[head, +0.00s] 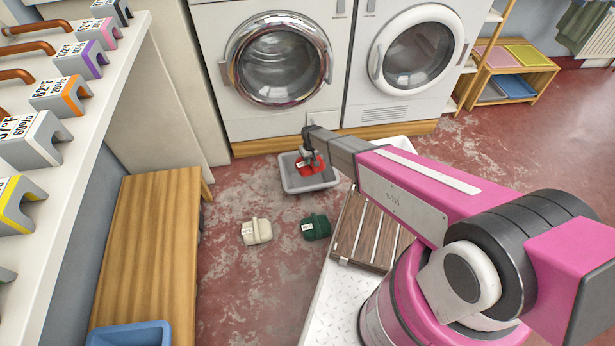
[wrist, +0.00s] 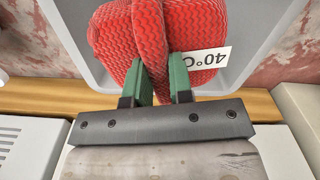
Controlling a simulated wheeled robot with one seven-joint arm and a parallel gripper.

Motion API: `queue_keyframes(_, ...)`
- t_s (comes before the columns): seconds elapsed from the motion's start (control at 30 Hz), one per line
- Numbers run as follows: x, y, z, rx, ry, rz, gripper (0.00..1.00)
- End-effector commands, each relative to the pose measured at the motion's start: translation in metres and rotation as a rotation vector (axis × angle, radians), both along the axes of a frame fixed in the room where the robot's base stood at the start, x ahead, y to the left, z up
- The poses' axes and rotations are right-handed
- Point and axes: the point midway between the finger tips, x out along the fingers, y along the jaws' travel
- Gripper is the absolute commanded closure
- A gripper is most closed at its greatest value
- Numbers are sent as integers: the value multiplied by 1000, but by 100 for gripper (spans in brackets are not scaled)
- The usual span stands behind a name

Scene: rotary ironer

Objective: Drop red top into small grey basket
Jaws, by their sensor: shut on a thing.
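The red top (head: 311,166) is a folded red knit bundle with a white tag reading 40°C. It also fills the upper part of the wrist view (wrist: 112,45). My gripper (wrist: 163,72) has its two green fingers closed on a raised red band of the bundle. In the head view my gripper (head: 308,156) is over the small grey basket (head: 297,187), which stands on the floor in front of the washers. The red top shows within the basket's outline; whether it touches the basket's bottom I cannot tell. The basket's grey wall also shows in the wrist view (wrist: 258,40).
A cream bundle (head: 257,232) and a dark green bundle (head: 316,227) lie on the floor nearer me. A wooden bench (head: 150,240) stands left, a slatted wooden rack (head: 362,232) right. Two front-loading washers (head: 277,65) stand behind the basket on a wooden plinth (head: 262,146).

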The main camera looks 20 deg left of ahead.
Motion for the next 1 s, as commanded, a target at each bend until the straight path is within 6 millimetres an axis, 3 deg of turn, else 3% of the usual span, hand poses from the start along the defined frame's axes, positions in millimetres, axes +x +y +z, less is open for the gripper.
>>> queue_keyframes(0.37, 0, 0, -9, 0, 0, 0, 100)
queue_keyframes(0.4, 0, 0, -9, 0, 0, 0, 73)
queue_keyframes(0.47, 0, 0, -9, 0, 0, 0, 53)
queue_keyframes(0.5, 0, 0, -9, 0, 0, 0, 50)
queue_keyframes(0.83, 0, 0, -7, 0, 0, 0, 50)
queue_keyframes(1.0, -1, -1, 6, 1, -1, 0, 50)
